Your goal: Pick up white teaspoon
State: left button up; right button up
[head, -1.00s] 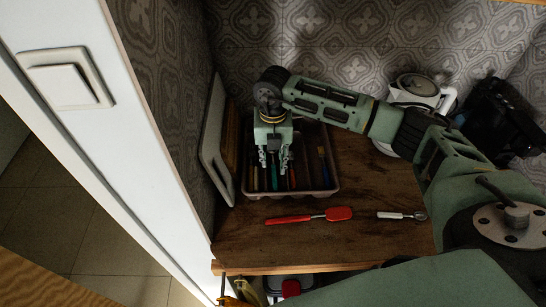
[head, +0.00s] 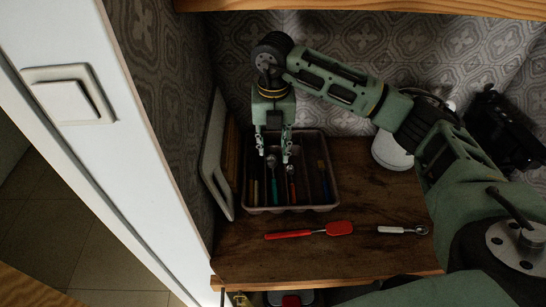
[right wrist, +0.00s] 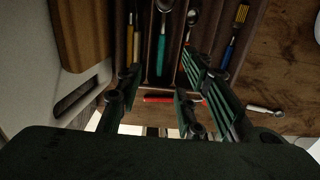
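A small spoon with a white handle and a metal end (head: 403,230) lies flat on the wooden counter, right of the tray. It also shows at the right of the right wrist view (right wrist: 265,111). My right gripper (head: 274,153) is open above the utensil tray, left of and behind this spoon. In the right wrist view its two fingers (right wrist: 152,108) are spread, with nothing held between them. My left gripper is not in view.
The brown utensil tray (head: 292,209) holds several utensils with coloured handles. A red spatula (head: 310,230) lies in front of it. A cutting board (head: 217,155) leans at the left wall. A white kettle (head: 391,151) and a dark appliance (head: 500,130) stand at the back right. A wooden shelf (head: 370,5) hangs above.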

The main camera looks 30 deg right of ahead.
aim_at(403, 230)
jog(key=k, duration=1.5)
